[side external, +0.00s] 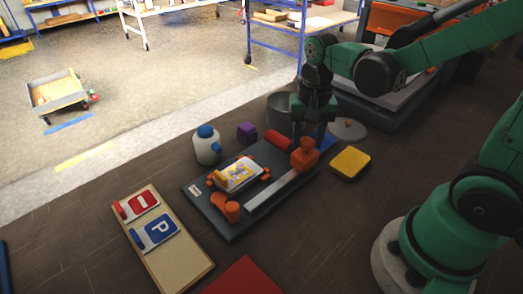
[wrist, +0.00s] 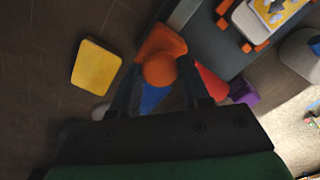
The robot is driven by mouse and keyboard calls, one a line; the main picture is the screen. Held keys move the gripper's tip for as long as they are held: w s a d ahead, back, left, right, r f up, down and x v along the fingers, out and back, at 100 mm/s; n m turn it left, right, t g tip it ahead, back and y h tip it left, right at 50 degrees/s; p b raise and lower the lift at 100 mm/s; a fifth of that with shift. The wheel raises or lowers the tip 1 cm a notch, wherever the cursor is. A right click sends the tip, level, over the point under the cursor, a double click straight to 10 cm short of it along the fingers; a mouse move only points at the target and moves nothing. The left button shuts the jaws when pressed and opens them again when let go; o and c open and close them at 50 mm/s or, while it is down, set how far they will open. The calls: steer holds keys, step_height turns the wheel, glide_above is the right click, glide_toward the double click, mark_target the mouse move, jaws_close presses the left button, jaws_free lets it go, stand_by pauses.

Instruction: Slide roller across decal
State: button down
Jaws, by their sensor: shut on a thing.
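The orange carriage (side external: 305,155) with a round knob stands at the far end of a pale rail on the dark grey board (side external: 222,222). My gripper (side external: 311,137) is shut on the knob from above; the wrist view shows the knob (wrist: 160,70) between my fingers (wrist: 162,80). A red roller (side external: 278,140) lies beside the carriage, partly hidden in the wrist view (wrist: 209,82); I cannot tell how they join. The white plate with a yellow and purple decal (side external: 240,174) lies mid-board between small orange clamps, apart from the roller. It shows partly in the wrist view (wrist: 270,12).
A yellow pad (side external: 350,163) lies right of the board. A white bottle with a blue cap (side external: 207,146), a purple block (side external: 247,132) and a grey bin (side external: 281,112) stand behind it. A wooden tray (side external: 180,265) with red and blue signs is at front left.

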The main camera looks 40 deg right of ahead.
stand_by(0.3)
steer(key=a, duration=1.3)
steer(key=shift+a, duration=0.4)
steer(key=shift+c, duration=2.1)
jaws_free()
steer(key=shift+d, duration=0.1)
steer(key=shift+r, duration=0.1)
step_height(320, 180, up, 6)
steer(key=shift+f, duration=0.25)
steer(key=shift+d, duration=0.1)
